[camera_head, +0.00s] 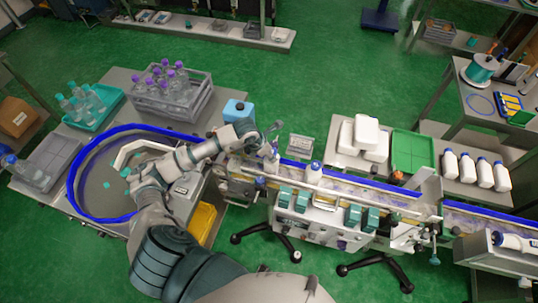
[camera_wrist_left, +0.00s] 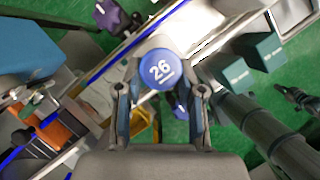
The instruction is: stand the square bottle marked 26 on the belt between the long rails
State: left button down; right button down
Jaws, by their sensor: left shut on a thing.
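The square bottle marked 26 shows from above in the left wrist view as a round blue cap (camera_wrist_left: 160,69) with a white "26". My left gripper (camera_wrist_left: 158,92) is shut on it, one finger on each side. In the head view my left gripper (camera_head: 268,142) is over the left part of the conveyor, and the bottle (camera_head: 271,157) shows only partly below it. I cannot tell whether its base touches the belt (camera_head: 345,186). The belt runs to the right between the long rails (camera_head: 365,201). My right gripper is not in view.
A blue-rimmed round table (camera_head: 72,190) is at left. A grey crate of purple-capped bottles (camera_head: 170,105) is behind it. A green tray (camera_head: 413,152) and several white bottles (camera_head: 467,168) are at right.

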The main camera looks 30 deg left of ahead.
pick_arm(q)
jog(key=shift+s+d+f, duration=0.1)
jog(key=shift+f, duration=0.6)
jog(key=c, duration=0.7)
grip_release()
jog(key=shift+f, duration=0.1)
jog(key=shift+a, duration=0.2)
jog(key=shift+b+v, duration=1.15)
jog(key=shift+v, duration=4.9)
jog(key=shift+d, duration=0.15)
